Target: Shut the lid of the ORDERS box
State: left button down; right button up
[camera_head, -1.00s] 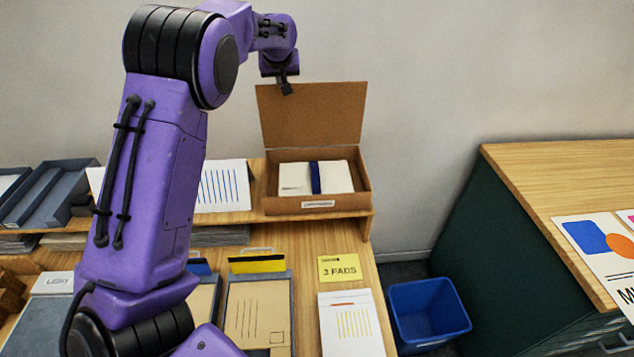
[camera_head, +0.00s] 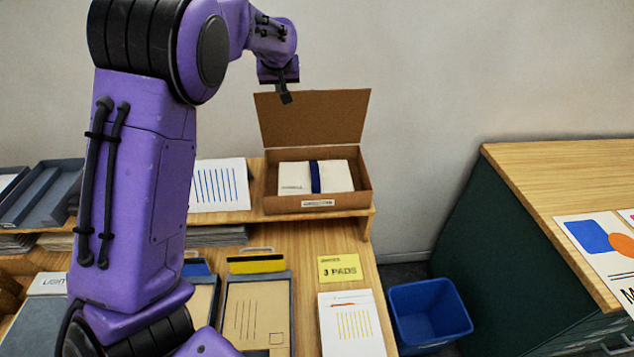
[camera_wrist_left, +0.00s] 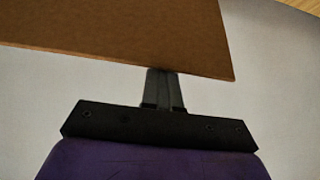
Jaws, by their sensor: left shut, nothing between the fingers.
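The ORDERS box (camera_head: 270,206) is a brown cardboard box on the raised shelf, with a small white label on its front that is too small to read. Its lid (camera_head: 313,118) stands up at the back, leaning slightly forward. Inside lies a white pad or book (camera_head: 335,177) with a dark blue band. My left gripper (camera_head: 286,98) is shut and empty at the lid's upper left edge. In the left wrist view the shut fingers (camera_wrist_left: 163,78) reach the edge of the brown lid (camera_wrist_left: 110,38), and their tips are hidden behind it. My right gripper is not in view.
A striped white sheet (camera_head: 219,185) lies left of the box on the shelf. Below are a yellow card (camera_head: 340,268), paper pads (camera_head: 352,328) and a clipboard-like tray (camera_head: 257,312). A blue bin (camera_head: 430,311) stands right, before a green cabinet (camera_head: 520,250). Grey trays (camera_head: 40,190) are left.

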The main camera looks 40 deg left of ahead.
pick_arm(q)
jog(key=s+d+f, duration=0.2)
jog(key=s+d, duration=0.2)
jog(key=shift+s+f, duration=0.2)
jog(key=shift+s, duration=0.15)
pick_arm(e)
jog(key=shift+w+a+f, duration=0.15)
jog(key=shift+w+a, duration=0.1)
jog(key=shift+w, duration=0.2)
pick_arm(q)
jog(key=shift+s+r, duration=0.1)
notch_tip(320, 180, up, 8)
jog(key=p, duration=0.3)
jog(key=shift+p, duration=0.35)
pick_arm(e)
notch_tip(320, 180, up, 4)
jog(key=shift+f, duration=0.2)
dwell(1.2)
